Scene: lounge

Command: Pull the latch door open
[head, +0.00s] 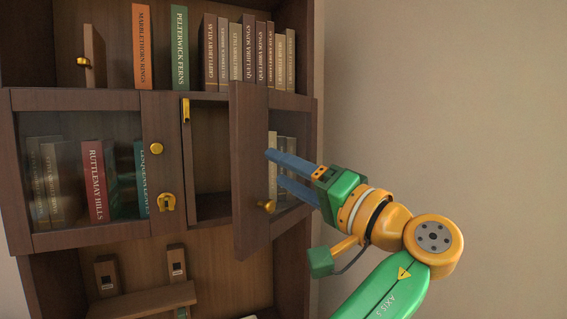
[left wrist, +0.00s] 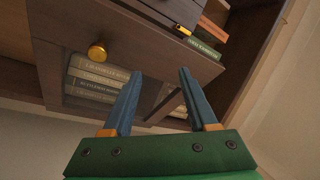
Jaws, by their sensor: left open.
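The latch door (head: 250,160), a dark wooden framed door with a pane, stands ajar in the right half of the bookcase's middle row. Its left edge is swung out, leaving an open gap on its left. Its gold knob (head: 267,206) also shows in the left wrist view (left wrist: 97,52). A gold latch piece (head: 186,110) is on the post left of the gap. My left gripper (head: 275,166) is open, its blue fingers in front of the door's pane, above and right of the knob; nothing shows between them (left wrist: 158,75). Whether a finger touches the door is unclear.
A closed glass door (head: 80,150) with a gold knob and catch is at left. The upper shelf holds several books (head: 180,50) and a small wooden flap with a knob (head: 94,55). A wooden piece (head: 150,300) is below. The bare wall (head: 440,90) at right is clear.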

